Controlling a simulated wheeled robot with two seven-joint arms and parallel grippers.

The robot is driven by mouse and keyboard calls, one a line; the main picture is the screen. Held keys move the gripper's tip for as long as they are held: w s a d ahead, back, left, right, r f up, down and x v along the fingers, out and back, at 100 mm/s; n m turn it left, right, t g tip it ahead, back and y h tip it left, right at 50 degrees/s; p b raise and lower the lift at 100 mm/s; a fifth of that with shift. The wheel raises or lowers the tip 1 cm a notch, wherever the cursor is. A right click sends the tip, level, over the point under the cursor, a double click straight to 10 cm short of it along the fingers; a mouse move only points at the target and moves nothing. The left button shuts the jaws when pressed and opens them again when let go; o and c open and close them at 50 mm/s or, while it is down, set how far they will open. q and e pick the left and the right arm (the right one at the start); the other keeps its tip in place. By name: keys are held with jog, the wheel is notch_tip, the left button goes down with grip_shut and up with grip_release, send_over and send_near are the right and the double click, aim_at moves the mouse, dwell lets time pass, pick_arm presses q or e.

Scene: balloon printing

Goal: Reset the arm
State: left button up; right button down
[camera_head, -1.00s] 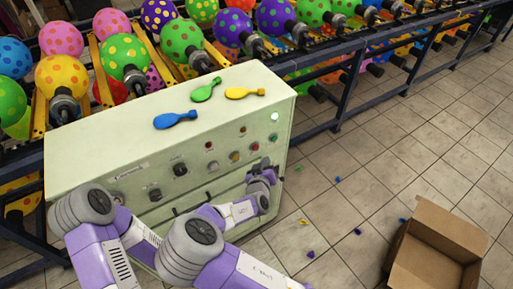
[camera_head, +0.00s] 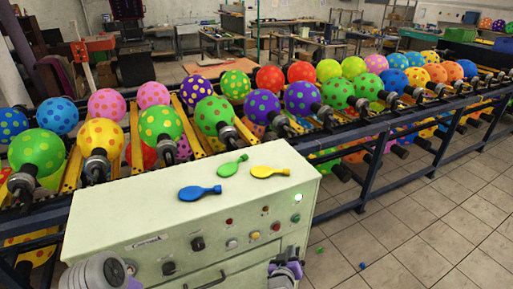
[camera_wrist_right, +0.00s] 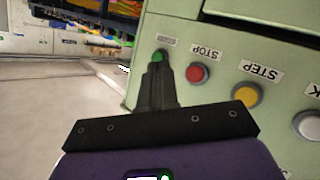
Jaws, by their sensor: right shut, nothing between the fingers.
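My right gripper (camera_head: 287,267) is at the bottom of the head view, in front of the right part of the pale green control cabinet (camera_head: 150,222). In the right wrist view its fingers (camera_wrist_right: 158,72) are shut together and empty. Their tips overlap the green button (camera_wrist_right: 160,55) in the picture; whether they touch it I cannot tell. A grey joint of my left arm (camera_head: 104,271) shows at the lower left; the left gripper is out of view. Blue (camera_head: 199,192), green (camera_head: 232,166) and yellow (camera_head: 270,172) flat balloons lie on the cabinet top.
Tiled floor (camera_head: 430,225) lies open at the right.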

jog(key=s+d+f+m+g+y, duration=0.1)
jog(key=s+d+f+g, duration=0.1)
jog(key=s+f+g, duration=0.5)
jog(key=s+d+f+m+g+y, duration=0.1)
jog(key=s+d+f+g, duration=0.1)
jog(key=s+f, duration=0.9)
jog(key=s+a+f+m+g+y, duration=0.1)
jog(key=s+a+f+g+y, duration=0.1)
jog(key=s+a+y, duration=0.5)
jog(key=shift+s+a+g+y, duration=0.15)
jog(key=shift+a+g+y, duration=0.55)
jog(key=shift+a, duration=0.95)
